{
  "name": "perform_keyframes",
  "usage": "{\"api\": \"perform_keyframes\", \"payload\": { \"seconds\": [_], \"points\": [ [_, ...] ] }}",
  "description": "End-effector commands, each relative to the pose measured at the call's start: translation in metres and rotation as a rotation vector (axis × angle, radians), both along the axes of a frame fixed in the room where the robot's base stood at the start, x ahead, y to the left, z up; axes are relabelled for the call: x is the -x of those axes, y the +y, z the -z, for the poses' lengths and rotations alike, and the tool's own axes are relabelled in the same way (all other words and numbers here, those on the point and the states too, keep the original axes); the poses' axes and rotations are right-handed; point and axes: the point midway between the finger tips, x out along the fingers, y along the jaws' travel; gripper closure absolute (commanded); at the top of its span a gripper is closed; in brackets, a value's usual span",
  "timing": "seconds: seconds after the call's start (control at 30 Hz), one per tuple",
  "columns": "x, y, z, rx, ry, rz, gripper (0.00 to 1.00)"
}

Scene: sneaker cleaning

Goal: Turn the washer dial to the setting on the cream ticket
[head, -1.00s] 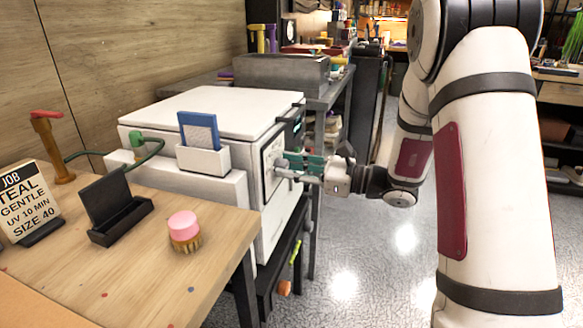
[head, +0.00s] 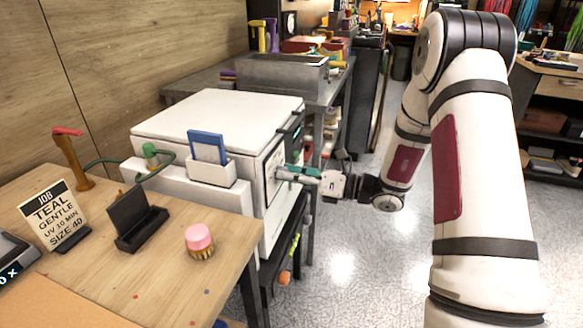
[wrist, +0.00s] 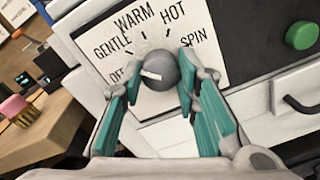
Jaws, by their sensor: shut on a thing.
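The washer (head: 218,118) is a white box beside the wooden table, with its control panel facing right. The cream ticket (head: 55,218) stands on the table and reads JOB, TEAL, GENTLE, UV 10 MIN, SIZE 40. In the wrist view the grey round dial (wrist: 160,70) sits on a cream panel (wrist: 205,25) marked OFF, GENTLE, WARM, HOT and SPIN. The dial's white mark lies toward its left side, on the OFF and GENTLE side; its exact setting is unclear. My gripper (wrist: 160,85), with teal fingers, is shut on the dial; it also shows in the head view (head: 285,173).
A green button (wrist: 301,35) and a dark handle (wrist: 302,104) are right of the panel. A pink-topped brush (head: 199,241) and a black stand (head: 138,220) are on the table. A white holder with a blue card (head: 207,148) is on the washer's near side. Floor to the right is clear.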

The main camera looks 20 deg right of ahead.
Motion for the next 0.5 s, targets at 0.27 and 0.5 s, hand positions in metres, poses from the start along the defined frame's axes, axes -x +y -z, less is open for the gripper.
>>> {"api": "perform_keyframes", "payload": {
  "seconds": [0.27, 0.5],
  "points": [
    [0.0002, -0.0001, 0.0007, -0.038, 0.056, 0.000, 0.99],
    [0.0000, 0.0001, 0.0013, -0.042, 0.061, 0.000, 0.99]
  ]
}}
